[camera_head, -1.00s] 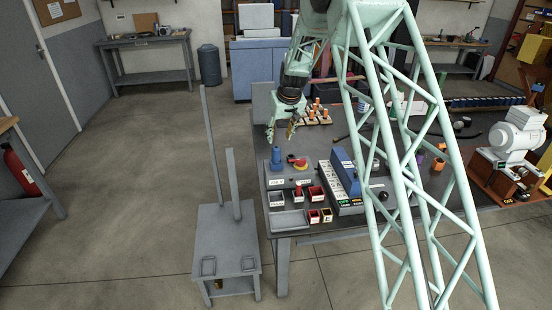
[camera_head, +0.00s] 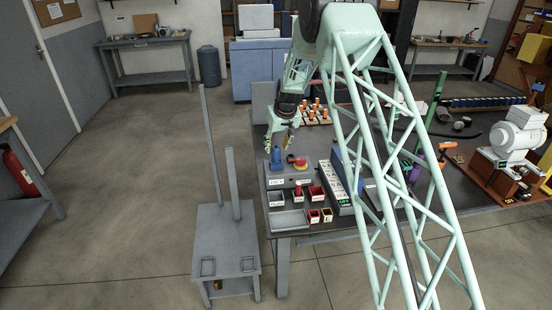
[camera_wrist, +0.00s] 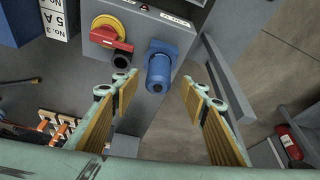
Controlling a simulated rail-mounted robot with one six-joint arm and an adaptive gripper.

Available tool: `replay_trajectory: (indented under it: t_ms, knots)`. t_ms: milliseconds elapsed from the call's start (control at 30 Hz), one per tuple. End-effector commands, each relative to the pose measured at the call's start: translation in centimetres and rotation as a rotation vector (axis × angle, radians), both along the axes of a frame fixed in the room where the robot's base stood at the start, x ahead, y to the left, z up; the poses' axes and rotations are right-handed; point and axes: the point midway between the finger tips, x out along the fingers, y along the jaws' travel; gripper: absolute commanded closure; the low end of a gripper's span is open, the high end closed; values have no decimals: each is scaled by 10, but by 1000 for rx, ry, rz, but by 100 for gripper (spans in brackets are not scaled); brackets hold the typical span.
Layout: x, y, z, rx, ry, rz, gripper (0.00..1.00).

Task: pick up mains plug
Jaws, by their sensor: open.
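The mains plug (camera_head: 276,158) is a blue cylinder on a grey box (camera_head: 290,172) at the near left of the bench. In the wrist view the plug (camera_wrist: 160,66) points out from the box's grey face, in the middle of the picture. My gripper (camera_head: 280,146) is open just above and behind the plug in the head view. In the wrist view its yellow-padded fingers (camera_wrist: 160,92) stand apart on either side of the plug's outer end. I see no contact. The head view partly hides the fingertips against the plug.
A red and yellow rotary switch (camera_wrist: 110,35) sits left of the plug, with a dark round socket below it. Orange-handled tools (camera_head: 317,112) stand behind. Small red and white boxes (camera_head: 316,194) and a grey tray (camera_head: 288,220) lie in front.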

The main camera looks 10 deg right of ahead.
Motion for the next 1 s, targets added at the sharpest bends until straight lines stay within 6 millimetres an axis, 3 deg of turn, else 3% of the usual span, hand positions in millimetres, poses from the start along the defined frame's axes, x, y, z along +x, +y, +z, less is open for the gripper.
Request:
replay_trajectory:
  t_ms: [367, 800, 1000]
  knots:
    - [1, 0, -3, 0, 1, 0, 60]
    - [16, 0, -41, 0, 1, 0, 60]
    - [20, 0, -48, 0, 0, 0, 60]
